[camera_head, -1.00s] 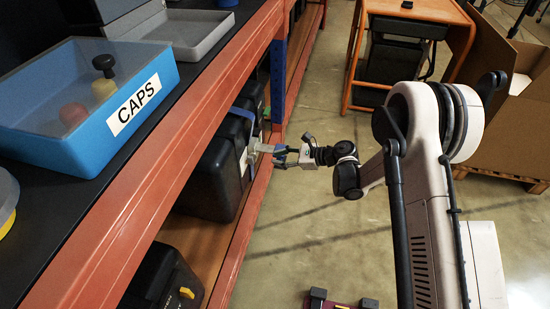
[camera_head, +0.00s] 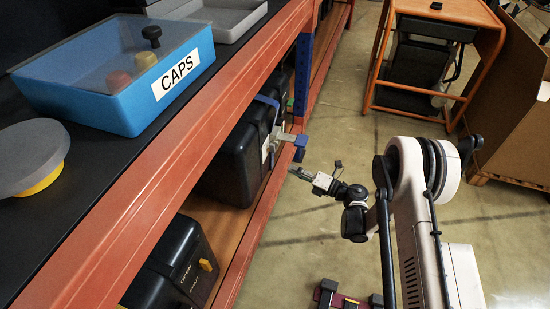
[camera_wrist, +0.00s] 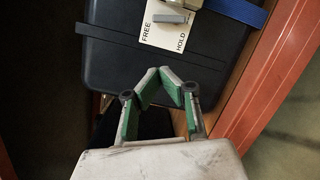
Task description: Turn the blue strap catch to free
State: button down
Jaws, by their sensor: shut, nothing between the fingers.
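A black case (camera_head: 232,160) with a blue strap (camera_head: 268,101) sits on the shelf under the worktop. The strap's catch (camera_head: 286,137) sticks out from the case front, with a blue end piece (camera_head: 300,149). In the wrist view a white plate (camera_wrist: 163,35) reads FREE on the left and HOLD on the right. A grey lever (camera_wrist: 170,18) lies across its upper part; I cannot tell which label it is set to. The strap (camera_wrist: 238,11) runs off to the upper right. My gripper (camera_wrist: 163,71) is shut and empty, apart from the plate and below it in that view.
An orange shelf beam (camera_head: 195,130) runs above the case, with the blue CAPS bin (camera_head: 120,85) on top. Another black case (camera_head: 172,265) stands nearer on the lower shelf. An orange trolley (camera_head: 430,60) and cardboard box (camera_head: 515,95) stand right.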

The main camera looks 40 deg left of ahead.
aim_at(272, 148)
jog(key=a+m, duration=0.1)
jog(key=a, duration=0.2)
jog(key=s+a+b, duration=0.1)
jog(key=a, duration=0.1)
jog(key=a+m+b, duration=0.1)
jog(key=a, duration=0.2)
jog(key=shift+s+a+f+m+y, duration=0.25)
jog(key=shift+s+a+m+y, duration=0.05)
jog(key=shift+s+a, duration=0.1)
jog(key=w, duration=0.1)
jog(key=w+a+b, duration=0.1)
jog(key=shift+w+a+r, duration=0.2)
jog(key=shift+w+r, duration=0.1)
jog(key=shift+r, duration=0.05)
jog(key=shift+w+a+r, duration=0.2)
jog(key=shift+w+r, duration=0.05)
jog(key=shift+w, duration=0.3)
jog(key=shift+r, duration=0.1)
